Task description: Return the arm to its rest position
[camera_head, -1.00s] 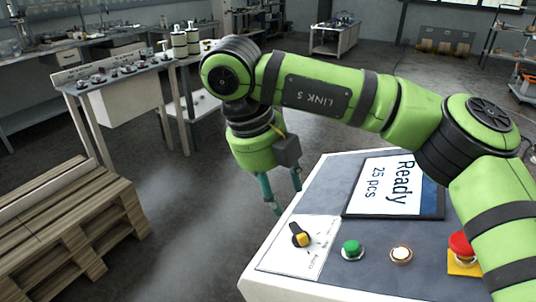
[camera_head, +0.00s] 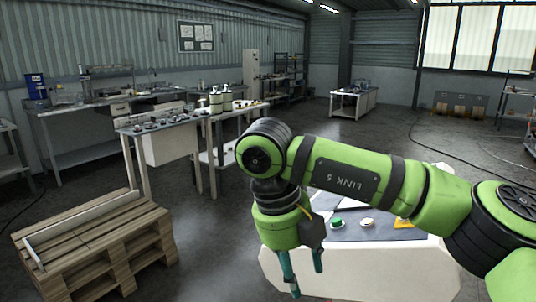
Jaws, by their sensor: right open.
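My right arm (camera_head: 345,178) is green with dark bands and reaches in from the right edge. Its right gripper (camera_head: 307,283) hangs down with two teal fingers apart, open and empty. It is in front of the white-sided control console (camera_head: 375,272). A green button (camera_head: 337,223) and a pale button (camera_head: 367,222) show on the console's top. My arm hides most of the console's panel and screen. My left gripper is not in view.
A wooden pallet stack (camera_head: 95,255) stands at the lower left. A workbench (camera_head: 178,128) with small parts and canisters stands behind it. A white cart (camera_head: 353,104) is at the back. Grey floor between the pallets and console is clear.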

